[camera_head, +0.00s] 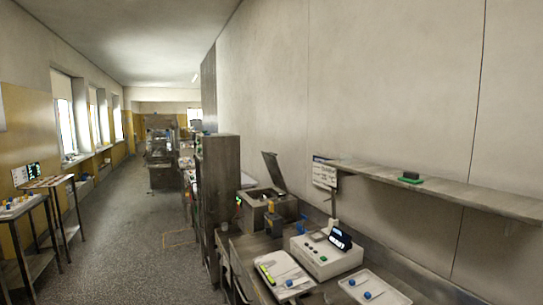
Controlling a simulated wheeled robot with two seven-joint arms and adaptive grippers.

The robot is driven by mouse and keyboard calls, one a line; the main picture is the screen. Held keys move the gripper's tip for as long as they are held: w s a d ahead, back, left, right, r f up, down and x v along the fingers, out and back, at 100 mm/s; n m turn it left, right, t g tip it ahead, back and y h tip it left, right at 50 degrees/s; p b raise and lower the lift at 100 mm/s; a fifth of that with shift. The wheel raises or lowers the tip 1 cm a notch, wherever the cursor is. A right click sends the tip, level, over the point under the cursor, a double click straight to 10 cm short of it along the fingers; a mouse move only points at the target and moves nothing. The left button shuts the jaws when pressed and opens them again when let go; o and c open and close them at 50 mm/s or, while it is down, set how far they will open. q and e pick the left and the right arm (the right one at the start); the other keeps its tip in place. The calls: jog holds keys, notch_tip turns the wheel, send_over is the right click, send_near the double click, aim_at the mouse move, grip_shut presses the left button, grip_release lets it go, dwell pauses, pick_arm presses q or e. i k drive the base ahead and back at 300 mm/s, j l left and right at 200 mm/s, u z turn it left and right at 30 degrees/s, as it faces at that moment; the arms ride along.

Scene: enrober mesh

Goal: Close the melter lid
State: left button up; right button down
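The melter (258,214) is a grey metal box on the worktable, beside a tall dark cabinet and near the wall. Its lid (275,172) stands raised and tilted back at the melter's right side, so the top is open. Something whitish and a small dark item show in the opening, too small to make out. A dark block with a yellow top (273,222) stands in front of the melter and hides part of its front. Neither of my grippers is in view.
A tall dark cabinet (222,180) stands left of the melter. A white device with a display (326,255), a white tray (374,292) and a notepad (282,270) lie nearer. A wall shelf (450,188) juts out at right. The floor aisle (130,240) on the left is clear.

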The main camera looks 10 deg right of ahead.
aim_at(270, 158)
jog(key=i+j, duration=0.15)
jog(key=j, duration=0.2)
jog(key=i+j, duration=0.15)
jog(key=j, duration=0.25)
jog(key=i+j, duration=0.1)
jog(key=j, duration=0.25)
jog(key=i+j, duration=0.3)
jog(key=i, duration=0.15)
jog(key=i+j, duration=0.3)
jog(key=i, duration=0.15)
jog(key=i+j, duration=0.25)
jog(key=i, duration=0.15)
jog(key=j+u, duration=0.05)
